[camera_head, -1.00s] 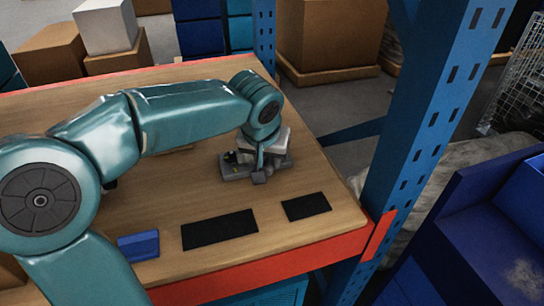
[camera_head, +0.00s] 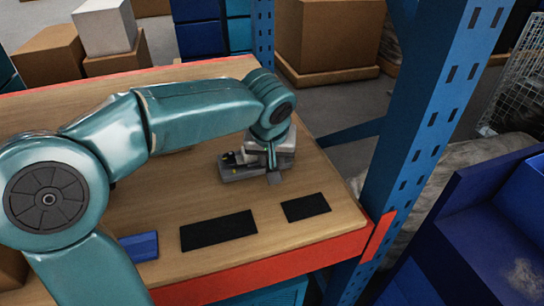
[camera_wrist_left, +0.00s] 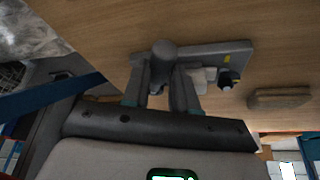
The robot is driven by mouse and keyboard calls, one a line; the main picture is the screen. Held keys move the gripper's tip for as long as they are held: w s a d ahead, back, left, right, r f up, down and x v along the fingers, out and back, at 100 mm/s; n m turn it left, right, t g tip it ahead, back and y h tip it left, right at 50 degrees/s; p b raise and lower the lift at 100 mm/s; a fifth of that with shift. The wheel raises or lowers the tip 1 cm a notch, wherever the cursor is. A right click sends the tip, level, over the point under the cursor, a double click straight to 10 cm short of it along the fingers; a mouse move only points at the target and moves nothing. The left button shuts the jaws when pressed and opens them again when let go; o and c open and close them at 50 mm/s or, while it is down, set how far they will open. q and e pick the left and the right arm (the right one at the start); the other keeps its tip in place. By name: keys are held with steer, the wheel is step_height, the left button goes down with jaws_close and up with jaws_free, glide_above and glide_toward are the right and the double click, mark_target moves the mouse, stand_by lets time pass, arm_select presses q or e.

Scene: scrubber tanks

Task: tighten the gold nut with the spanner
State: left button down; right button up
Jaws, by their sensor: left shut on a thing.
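My left gripper (camera_head: 270,160) reaches down over the table's right part, beside a low grey fixture (camera_head: 238,172). In the left wrist view its fingers (camera_wrist_left: 164,78) are shut on a grey, rounded-ended piece, apparently the spanner (camera_wrist_left: 163,50). A small grey end of it (camera_head: 274,179) shows below the gripper in the head view. The fixture also shows in the wrist view as a grey plate (camera_wrist_left: 215,52) with a dark knob (camera_wrist_left: 228,78) and small yellow marks. I cannot make out the gold nut clearly; the gripper may hide it. My right gripper is not in view.
The wooden table (camera_head: 175,195) has a red front edge. Two black pads (camera_head: 219,230) (camera_head: 306,207) and a blue block (camera_head: 139,246) lie near the front. A blue post (camera_head: 410,150) stands close at the right. A brown block (camera_wrist_left: 280,98) shows in the wrist view.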

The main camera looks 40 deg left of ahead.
arm_select(q)
steer(key=shift+r+p, duration=0.95)
steer(key=shift+r, duration=0.45)
